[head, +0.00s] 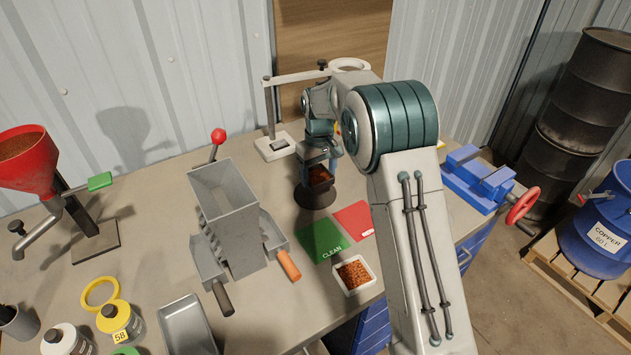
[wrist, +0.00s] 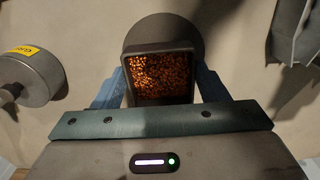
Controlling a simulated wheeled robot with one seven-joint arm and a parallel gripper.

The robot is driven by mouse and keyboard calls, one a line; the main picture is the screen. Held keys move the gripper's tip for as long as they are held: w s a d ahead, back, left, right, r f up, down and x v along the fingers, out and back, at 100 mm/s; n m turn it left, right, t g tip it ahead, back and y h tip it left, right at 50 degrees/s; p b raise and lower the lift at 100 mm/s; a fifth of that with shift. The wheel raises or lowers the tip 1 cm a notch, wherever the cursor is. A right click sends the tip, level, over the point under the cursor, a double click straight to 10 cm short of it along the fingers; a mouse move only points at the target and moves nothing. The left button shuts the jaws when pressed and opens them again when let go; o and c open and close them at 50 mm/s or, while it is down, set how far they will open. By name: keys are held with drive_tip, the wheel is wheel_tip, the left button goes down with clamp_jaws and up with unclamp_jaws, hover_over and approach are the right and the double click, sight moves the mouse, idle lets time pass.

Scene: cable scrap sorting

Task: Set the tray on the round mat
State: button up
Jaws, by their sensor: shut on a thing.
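The tray (head: 320,178) is small, dark-rimmed and filled with copper-coloured granules; it also shows in the wrist view (wrist: 161,101). My gripper (head: 320,168) is shut on it, with a blue finger on each side in the wrist view (wrist: 160,88). The round mat (head: 313,201) is a dark disc on the bench. In the wrist view the mat (wrist: 165,28) shows beyond and under the tray, which covers part of it. The tray is over the mat; I cannot tell whether it touches.
Green (head: 321,240) and red (head: 354,219) mats and a white dish of granules (head: 368,288) lie in front. A grey hand-lever machine (head: 228,215) stands left, a blue vise (head: 477,180) right. A white-based stand (head: 275,146) is behind.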

sight(316, 179)
drive_tip(key=shift+a+f, duration=0.35)
drive_tip(key=shift+f, duration=0.05)
drive_tip(key=shift+f+p, duration=0.4)
drive_tip(key=shift+f, duration=1.4)
drive_tip(key=shift+f, duration=0.15)
drive_tip(key=o, duration=1.1)
drive_tip(key=shift+c, duration=0.2)
wheel_tip(316, 179, up, 12)
drive_tip(key=b, duration=0.1)
drive_tip(key=shift+r, duration=0.2)
